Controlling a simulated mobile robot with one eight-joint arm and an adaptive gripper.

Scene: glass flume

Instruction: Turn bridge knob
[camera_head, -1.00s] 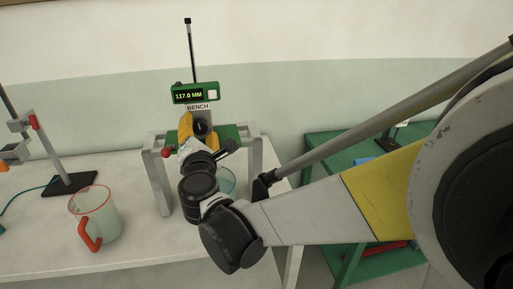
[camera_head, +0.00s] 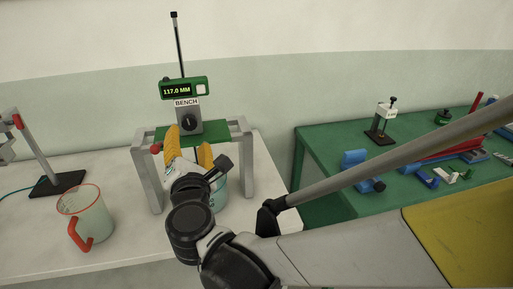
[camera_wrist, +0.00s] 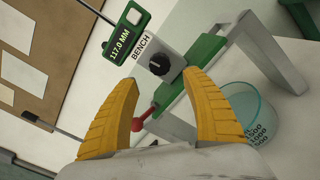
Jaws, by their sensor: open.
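The bridge knob (camera_head: 189,122) is a black round dial with a pale pointer mark, on a grey block under a "BENCH" label. It also shows in the wrist view (camera_wrist: 159,64), ahead of the fingers and apart from them. Above it a green display (camera_head: 185,88) reads 117.0 MM. The block stands on a green-topped grey bridge frame (camera_head: 149,184). My gripper (camera_head: 190,143) has yellow ribbed fingers, spread open and empty, in front of and below the knob. In the wrist view my gripper (camera_wrist: 164,100) has one finger on each side of the knob's line.
A red ball-ended handle (camera_head: 156,148) sticks out at the bridge's left, close to a finger in the wrist view. A clear beaker (camera_head: 219,195) stands under the bridge. A red-rimmed jug (camera_head: 86,218) stands left. A green table (camera_head: 318,150) with tools is at right.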

